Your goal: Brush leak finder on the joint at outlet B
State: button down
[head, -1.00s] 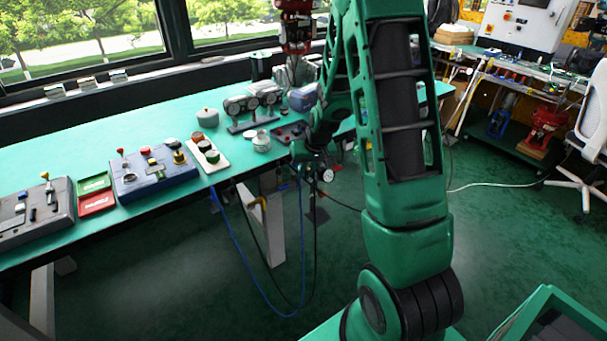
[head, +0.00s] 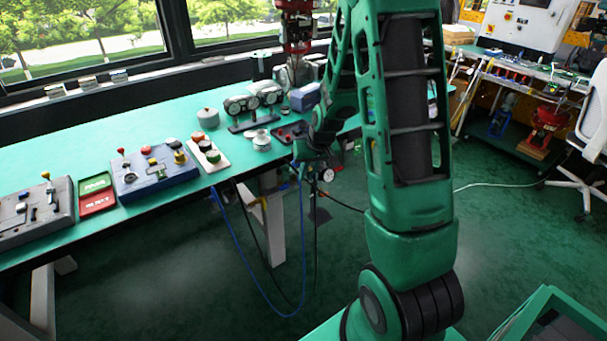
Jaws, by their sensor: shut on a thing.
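My green arm rises in the foreground and its forearm slopes down to a wrist at the bench's right part. The jaws are hidden or too small to make out there, and so is anything they hold. A red valve unit (head: 296,28) stands at the back, cut by the top edge.
The green bench (head: 95,155) carries a twin-gauge stand (head: 253,104), a grey lidded pot (head: 208,117), a blue control box (head: 152,172) and a red-and-green tray (head: 96,198). Blue and black hoses hang below the front edge. The left rear bench top is clear.

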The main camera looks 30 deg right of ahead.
jog(key=shift+s+a+r, duration=0.15)
jog(key=shift+s+r, duration=0.3)
jog(key=shift+s, duration=0.2)
jog(key=shift+s+a+r, duration=0.1)
jog(key=shift+s+r, duration=0.3)
jog(key=shift+s, duration=0.35)
jog(key=shift+a, duration=0.1)
